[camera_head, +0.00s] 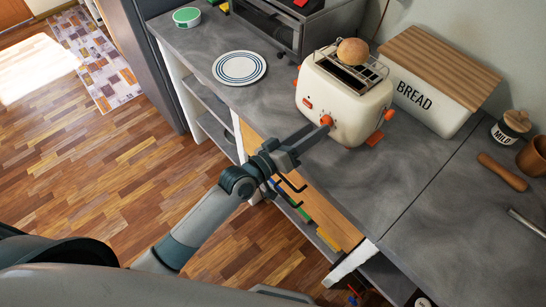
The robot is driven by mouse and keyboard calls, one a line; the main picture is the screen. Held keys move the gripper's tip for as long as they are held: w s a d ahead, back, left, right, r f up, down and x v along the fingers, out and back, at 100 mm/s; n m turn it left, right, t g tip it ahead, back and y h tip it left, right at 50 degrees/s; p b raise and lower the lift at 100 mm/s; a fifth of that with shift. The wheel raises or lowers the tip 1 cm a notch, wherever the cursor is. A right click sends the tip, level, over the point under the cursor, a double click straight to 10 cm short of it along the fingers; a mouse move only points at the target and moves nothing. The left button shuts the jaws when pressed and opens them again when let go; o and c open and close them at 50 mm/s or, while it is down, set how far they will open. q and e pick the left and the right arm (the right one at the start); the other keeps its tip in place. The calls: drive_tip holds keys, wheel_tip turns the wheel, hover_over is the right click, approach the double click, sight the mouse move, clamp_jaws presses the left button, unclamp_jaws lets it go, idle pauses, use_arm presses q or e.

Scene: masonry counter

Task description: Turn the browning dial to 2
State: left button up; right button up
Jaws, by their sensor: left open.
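The cream toaster (355,117) stands on the grey counter, with a round bun (352,51) on top by its slots. A round orange dial (326,120) sits on its front face, and I cannot read its setting. My left gripper (323,131) is open, just in front of the dial and at its lower edge. From this angle I cannot tell whether the fingers touch the dial. Other orange parts show on the toaster's left front, right side and lower edge. My right gripper is not in view.
A white bread bin (428,101) with a wooden lid stands close right of the toaster. A striped plate (239,68) lies to the left, near a dark oven (290,25). A milk jar (510,127) and a wooden rolling pin (502,172) are further right. The counter's front edge runs below my gripper.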

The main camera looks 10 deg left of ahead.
use_arm(q)
drive_tip(key=b+v, duration=0.4)
drive_tip(key=v, duration=1.1)
drive_tip(key=shift+d, duration=0.1)
drive_tip(key=a+f+g+y, duration=0.1)
drive_tip(key=a+f+y, duration=0.15)
drive_tip(key=f, duration=0.85)
drive_tip(key=a+f+g+y, duration=0.15)
drive_tip(key=a+f, duration=0.25)
drive_tip(key=f, duration=0.7)
drive_tip(key=a+f+g+y, duration=0.1)
drive_tip(key=a+f+y, duration=0.2)
drive_tip(key=f, duration=0.9)
drive_tip(key=s+a+f+m+g+y+b, duration=0.1)
drive_tip(key=s+a+f+g, duration=0.2)
drive_tip(key=s+f, duration=0.8)
drive_tip(key=s+a+f+g+y, duration=0.25)
drive_tip(key=s+f, duration=0.55)
drive_tip(key=f, duration=0.5)
drive_tip(key=s+f+m+g, duration=0.1)
drive_tip(key=s+f, duration=0.3)
drive_tip(key=s, duration=0.6)
drive_tip(key=s+f+m+g, duration=0.1)
drive_tip(key=s+f+g, duration=0.2)
drive_tip(key=s, duration=0.6)
drive_tip(key=shift+s+f, duration=0.4)
